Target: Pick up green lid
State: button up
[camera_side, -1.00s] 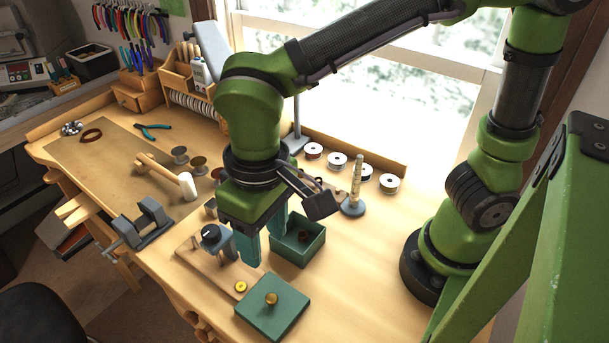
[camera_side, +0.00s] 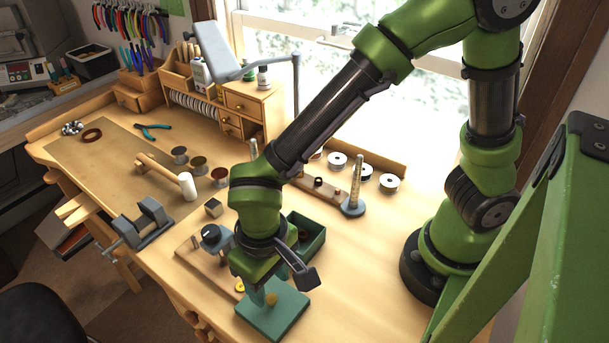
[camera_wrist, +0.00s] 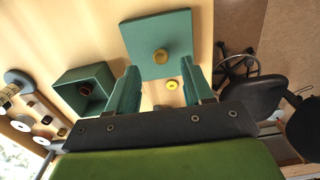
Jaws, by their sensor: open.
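The green lid (camera_side: 285,318) lies flat on the bench near its front edge, with a round brass knob (camera_side: 271,299) on top. In the wrist view the lid (camera_wrist: 147,38) shows ahead of the fingertips, with its knob (camera_wrist: 160,56) roughly centred between them. My gripper (camera_side: 262,292) is open and empty, low over the lid's back-left part and beside the knob. In the wrist view my gripper's two teal fingers (camera_wrist: 158,80) stand apart. Whether a finger touches the lid is not clear.
An open green box (camera_side: 313,238) stands behind the lid, partly hidden by my wrist, with a small brown thing inside. A yellow disc (camera_wrist: 171,86) lies near the lid. A small vise (camera_side: 146,222) and a mallet (camera_side: 188,187) lie left. Right of the lid the bench is clear.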

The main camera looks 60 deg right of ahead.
aim_at(271, 297)
notch_tip(271, 297, down, 4)
jog(key=shift+f, duration=0.1)
grip_shut()
